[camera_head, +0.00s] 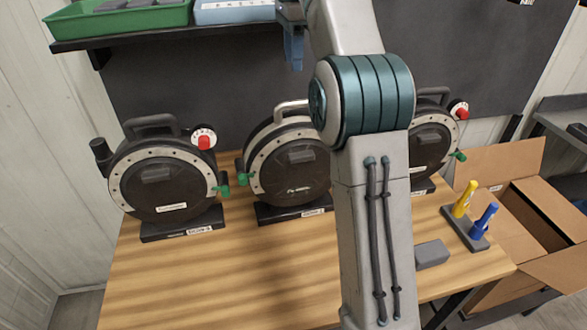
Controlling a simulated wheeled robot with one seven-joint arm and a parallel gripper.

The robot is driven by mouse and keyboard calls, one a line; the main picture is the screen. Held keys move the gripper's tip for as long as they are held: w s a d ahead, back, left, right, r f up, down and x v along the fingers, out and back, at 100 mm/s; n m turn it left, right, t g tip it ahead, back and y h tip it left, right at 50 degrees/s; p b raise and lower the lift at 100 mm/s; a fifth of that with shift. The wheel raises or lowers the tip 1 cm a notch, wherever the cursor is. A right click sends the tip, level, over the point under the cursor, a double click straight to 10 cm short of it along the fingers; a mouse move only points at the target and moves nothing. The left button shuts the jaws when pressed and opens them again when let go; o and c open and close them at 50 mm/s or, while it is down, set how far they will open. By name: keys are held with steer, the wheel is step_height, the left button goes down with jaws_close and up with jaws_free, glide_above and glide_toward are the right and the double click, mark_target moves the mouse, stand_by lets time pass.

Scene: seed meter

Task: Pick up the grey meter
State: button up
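Three round seed meters stand upright on dark bases on the wooden table. The left meter (163,186) has a dark face, a pale rim, a dark top handle, and red and green knobs. The labels are too small to read, and I cannot tell for sure which one is called grey. My gripper is out of view below the frame.
A small grey block (432,253) lies on the wooden table (240,275) right of my arm. A stand holds a yellow tool (464,200) and a blue tool (484,220). An open cardboard box (525,230) is at right. A green tray (120,20) sits on a shelf. The table's front left is clear.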

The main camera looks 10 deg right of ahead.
mark_target(294, 103)
step_height(294, 103, down, 6)
steer(key=shift+f+b, duration=0.2)
steer(key=shift+b, duration=0.6)
steer(key=shift+s+d+f+b, duration=0.1)
steer(key=shift+f+b, duration=0.05)
steer(key=shift+f, duration=1.25)
steer(key=shift+s+f+b, duration=0.1)
steer(key=shift+f+b, duration=0.05)
steer(key=shift+f, duration=1.2)
jaws_close()
steer(key=shift+w+r, duration=0.15)
steer(key=shift+r, duration=0.05)
